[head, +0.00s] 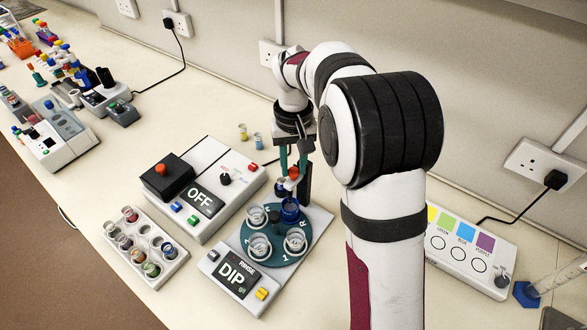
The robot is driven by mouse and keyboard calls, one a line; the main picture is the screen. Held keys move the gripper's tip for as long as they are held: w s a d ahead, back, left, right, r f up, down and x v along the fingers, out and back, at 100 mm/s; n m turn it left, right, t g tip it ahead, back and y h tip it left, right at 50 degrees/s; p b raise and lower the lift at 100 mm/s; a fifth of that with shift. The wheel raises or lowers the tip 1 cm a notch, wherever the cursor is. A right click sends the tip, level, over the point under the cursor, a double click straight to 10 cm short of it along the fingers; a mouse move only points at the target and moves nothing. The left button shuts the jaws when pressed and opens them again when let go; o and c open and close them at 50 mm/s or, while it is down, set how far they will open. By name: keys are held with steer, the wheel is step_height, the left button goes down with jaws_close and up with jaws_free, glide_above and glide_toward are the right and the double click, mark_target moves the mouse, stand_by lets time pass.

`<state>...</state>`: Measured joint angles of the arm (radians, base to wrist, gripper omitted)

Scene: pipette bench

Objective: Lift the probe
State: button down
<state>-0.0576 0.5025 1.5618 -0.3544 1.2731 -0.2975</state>
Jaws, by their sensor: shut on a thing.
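The probe is above the rear part of the round teal plate (252,226), close to a dark blue cup (290,208). I cannot tell whether its lower end is inside a cup. Several clear cups, such as the front one (259,246), stand on the plate. The station's display (233,277) reads "DIP". A dark post beside the gripper is partly hidden by my arm.
Left of the station is a white device (227,160) with an "OFF" display and a black block. A white rack (128,228) of small cups stands at front left. A colour panel (468,262) is at right, partly behind my arm. The front-left bench edge is clear.

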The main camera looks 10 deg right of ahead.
steer(key=c, duration=0.6)
jaws_free()
steer(key=shift+r, duration=0.1)
step_height(320, 180, up, 16)
steer(key=s+f+m+y, duration=0.1)
steer(key=s+f, duration=0.5)
steer(key=s, duration=0.9)
steer(key=s+f+m, duration=0.4)
steer(key=s+f, duration=0.2)
steer(key=s, duration=0.9)
steer(key=shift+a+m+y, duration=0.3)
steer(key=shift+a+y, duration=0.1)
steer(key=shift+a, duration=0.05)
